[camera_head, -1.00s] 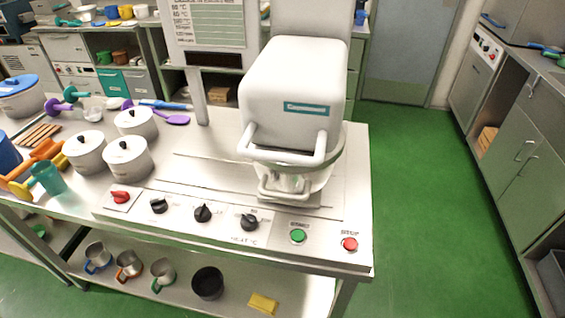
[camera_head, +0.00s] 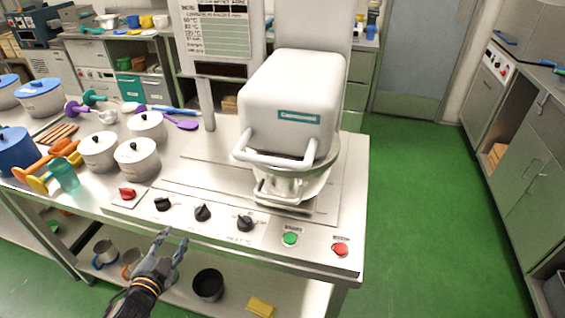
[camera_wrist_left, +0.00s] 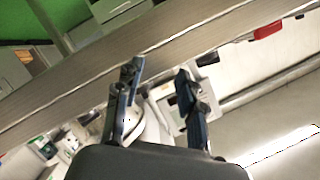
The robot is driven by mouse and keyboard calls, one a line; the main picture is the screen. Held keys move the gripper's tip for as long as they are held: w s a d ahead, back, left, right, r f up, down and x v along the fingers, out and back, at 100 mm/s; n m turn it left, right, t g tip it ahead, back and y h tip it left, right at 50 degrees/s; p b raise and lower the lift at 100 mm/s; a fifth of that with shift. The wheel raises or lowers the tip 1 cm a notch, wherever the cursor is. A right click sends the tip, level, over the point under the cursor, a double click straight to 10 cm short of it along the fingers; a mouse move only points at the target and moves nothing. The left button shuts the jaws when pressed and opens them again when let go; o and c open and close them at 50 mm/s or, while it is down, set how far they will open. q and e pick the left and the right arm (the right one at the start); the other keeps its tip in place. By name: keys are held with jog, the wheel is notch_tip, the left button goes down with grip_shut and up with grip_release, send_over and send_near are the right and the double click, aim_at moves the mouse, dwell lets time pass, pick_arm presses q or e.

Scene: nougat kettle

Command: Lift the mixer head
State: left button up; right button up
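The white mixer head (camera_head: 290,98) is down over the glassy bowl (camera_head: 291,187) on the steel worktop in the head view. A white bar handle (camera_head: 276,161) runs across its front. My left gripper (camera_head: 173,240) is at the worktop's front edge, in front of the black knobs and well to the lower left of the handle. Its two fingers are apart with nothing between them. The wrist view also shows the open fingers (camera_wrist_left: 160,85) of the left gripper. My right gripper is in neither view.
The control panel has a red switch (camera_head: 127,194), several black knobs, a green start button (camera_head: 290,238) and a red stop button (camera_head: 340,249). Lidded pots (camera_head: 137,158) and coloured tools crowd the left side. A shelf below holds cups and a black pot (camera_head: 208,285).

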pick_arm(q)
jog(key=d+r+m+t+h, duration=0.1)
jog(key=d+r+m+h, duration=0.25)
jog(key=r, duration=0.45)
jog(key=d+r+m+t+h, duration=0.1)
jog(key=d+r+m+h, duration=0.2)
jog(key=r, duration=0.5)
jog(key=m+g+h, duration=0.9)
jog(key=m, duration=0.7)
send_near(267, 157)
jog(key=shift+n, duration=0.35)
jog(key=p+x, duration=0.2)
jog(key=x, duration=0.1)
jog(key=p+x, duration=0.2)
jog(key=x, duration=0.1)
jog(key=p+x, duration=0.2)
jog(key=x, duration=0.1)
jog(key=shift+d+f, duration=0.15)
jog(key=shift+f, duration=0.2)
jog(key=shift+w+d+f, duration=0.1)
jog(key=shift+w+d, duration=0.1)
jog(key=shift+d, duration=0.1)
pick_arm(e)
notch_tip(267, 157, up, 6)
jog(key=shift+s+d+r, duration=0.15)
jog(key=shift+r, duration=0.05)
pick_arm(q)
jog(key=shift+c, duration=0.2)
grip_shut()
